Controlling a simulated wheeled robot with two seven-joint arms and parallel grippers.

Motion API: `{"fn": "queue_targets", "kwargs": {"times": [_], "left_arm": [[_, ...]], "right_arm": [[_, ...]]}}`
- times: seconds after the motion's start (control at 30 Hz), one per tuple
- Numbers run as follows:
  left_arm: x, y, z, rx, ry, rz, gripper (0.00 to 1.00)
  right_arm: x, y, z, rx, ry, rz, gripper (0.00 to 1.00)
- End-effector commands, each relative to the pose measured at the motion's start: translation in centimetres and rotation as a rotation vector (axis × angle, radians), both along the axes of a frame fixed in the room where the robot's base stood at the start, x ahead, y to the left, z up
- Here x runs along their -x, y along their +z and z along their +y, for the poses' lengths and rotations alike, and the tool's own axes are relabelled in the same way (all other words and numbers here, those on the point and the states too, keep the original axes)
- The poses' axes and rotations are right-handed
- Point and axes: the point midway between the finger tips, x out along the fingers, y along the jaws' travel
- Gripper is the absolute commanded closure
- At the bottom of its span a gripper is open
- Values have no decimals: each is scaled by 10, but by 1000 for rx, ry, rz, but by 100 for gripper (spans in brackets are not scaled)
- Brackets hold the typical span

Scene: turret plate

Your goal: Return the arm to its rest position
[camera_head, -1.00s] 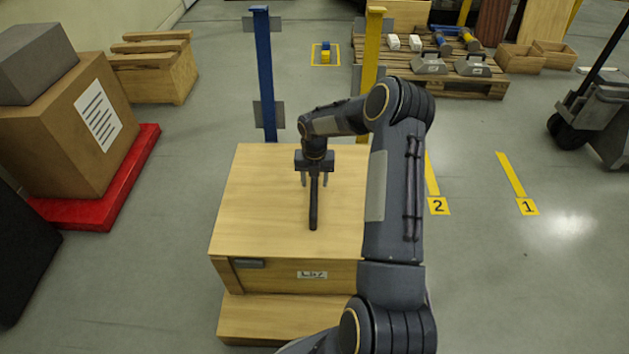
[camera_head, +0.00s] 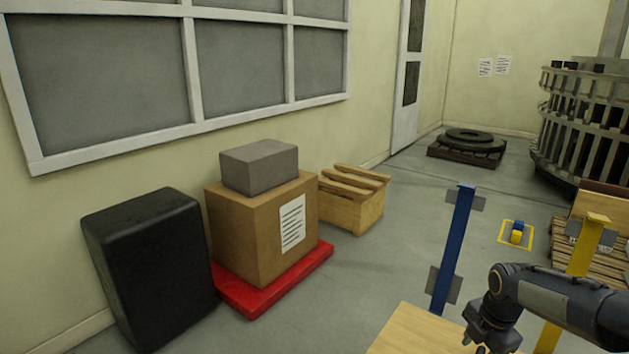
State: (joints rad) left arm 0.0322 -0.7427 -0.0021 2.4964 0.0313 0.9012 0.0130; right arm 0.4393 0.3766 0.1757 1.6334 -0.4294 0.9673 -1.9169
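My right arm comes in from the right edge, dark grey, over the wooden work table (camera_head: 412,335). Its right gripper (camera_head: 484,346) points down above the table at the bottom edge of the view. The fingertips are cut off by the frame, so I cannot see whether they are open or hold anything. My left arm and gripper are not in view.
A blue post (camera_head: 457,245) and a yellow post (camera_head: 582,258) stand behind the table. At left are a black case (camera_head: 150,265), a cardboard box (camera_head: 250,235) on a red pallet (camera_head: 275,290), and a wooden crate (camera_head: 352,210). Grey floor is clear between them and the table.

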Motion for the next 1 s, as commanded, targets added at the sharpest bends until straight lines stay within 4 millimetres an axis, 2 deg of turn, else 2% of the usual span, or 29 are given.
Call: {"fn": "queue_targets", "kwargs": {"times": [0.03,0.1,0.3,0.5,0.7,0.87,0.93,1.0], "left_arm": [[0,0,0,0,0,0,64],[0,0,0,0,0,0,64],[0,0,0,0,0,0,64],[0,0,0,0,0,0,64],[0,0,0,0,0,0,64],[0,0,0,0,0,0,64],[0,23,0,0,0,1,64],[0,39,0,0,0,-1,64]], "right_arm": [[15,22,12,-18,-117,-27,53],[36,44,30,-63,-303,-56,53],[104,87,77,-245,-834,-111,53],[169,98,120,-477,-1312,-90,53],[211,92,150,-671,-1641,-11,53],[237,83,170,-805,-1851,85,53],[237,107,171,-810,-1870,94,53],[237,121,170,-807,-1868,93,53]]}}
